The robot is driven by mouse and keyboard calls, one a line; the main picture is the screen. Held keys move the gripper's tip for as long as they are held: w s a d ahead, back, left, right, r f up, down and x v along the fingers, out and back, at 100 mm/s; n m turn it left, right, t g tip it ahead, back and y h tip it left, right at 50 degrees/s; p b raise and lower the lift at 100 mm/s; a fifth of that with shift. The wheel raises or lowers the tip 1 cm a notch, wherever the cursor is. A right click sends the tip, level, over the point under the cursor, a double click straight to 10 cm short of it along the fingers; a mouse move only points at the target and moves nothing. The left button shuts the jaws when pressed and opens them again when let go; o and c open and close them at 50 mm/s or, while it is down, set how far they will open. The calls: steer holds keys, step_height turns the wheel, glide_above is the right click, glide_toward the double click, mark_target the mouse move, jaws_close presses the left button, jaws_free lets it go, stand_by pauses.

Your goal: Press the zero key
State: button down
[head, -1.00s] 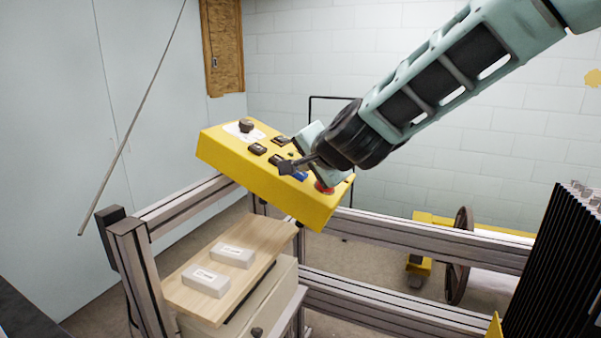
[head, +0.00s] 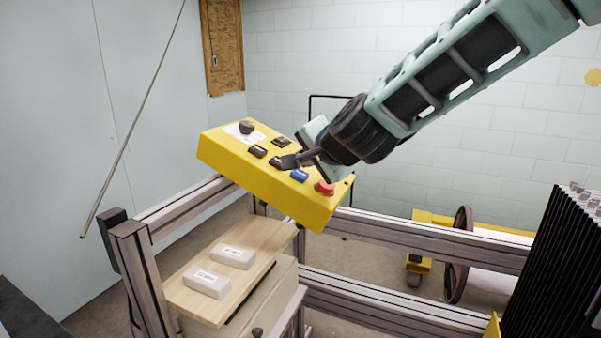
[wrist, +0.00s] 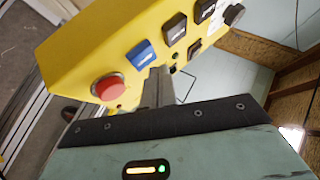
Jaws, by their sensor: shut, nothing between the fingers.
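The yellow control box (head: 230,165) carries a blue key (head: 299,175), several black keys, one of them a black key (head: 258,151) at the left, and a red round button (head: 324,187). The key labels are too small to read, so I cannot tell which is the zero key. My gripper (head: 290,161) is shut and empty, its tip over the black keys beside the blue key. Contact is unclear. In the wrist view, the shut fingers (wrist: 158,75) point at the box between the red button (wrist: 108,87) and a black key (wrist: 194,48); the blue key (wrist: 140,53) lies beyond them.
A black knob (head: 246,126) stands on the box's far left end. Metal frame rails (head: 430,240) run below and right of the box. A wooden board (head: 240,268) with two grey blocks lies below. Black upright plates (head: 555,270) stand at the right.

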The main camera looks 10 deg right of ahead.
steer(key=r+p, duration=0.1)
steer(key=d+r+p, duration=0.1)
steer(key=r, duration=0.1)
steer(key=s+r+p, duration=0.1)
steer(key=shift+d+r, duration=0.25)
steer(key=shift+r, duration=0.1)
steer(key=shift+s+a+f, duration=0.1)
stand_by(0.5)
steer(key=s+a+f+n+g+y+b, duration=0.15)
steer(key=s+a+f+n+g, duration=0.3)
steer(key=s, duration=0.45)
steer(key=s+a+f+n+g+y+b, duration=0.1)
steer(key=s+a+f+n+g+b, duration=0.1)
steer(key=s+a+f+n, duration=0.35)
steer(key=s+d+f+n+g+h+b, duration=0.1)
steer(key=s+d+f+n, duration=0.3)
steer(key=s, duration=0.6)
steer(key=s+d+f+n+g+h, duration=0.3)
steer(key=s+f, duration=0.3)
steer(key=s, duration=0.4)
steer(key=shift+d+f+n+g+b, duration=0.2)
steer(key=shift+d+n+g+b, duration=0.15)
steer(key=shift+d+n+g, duration=0.45)
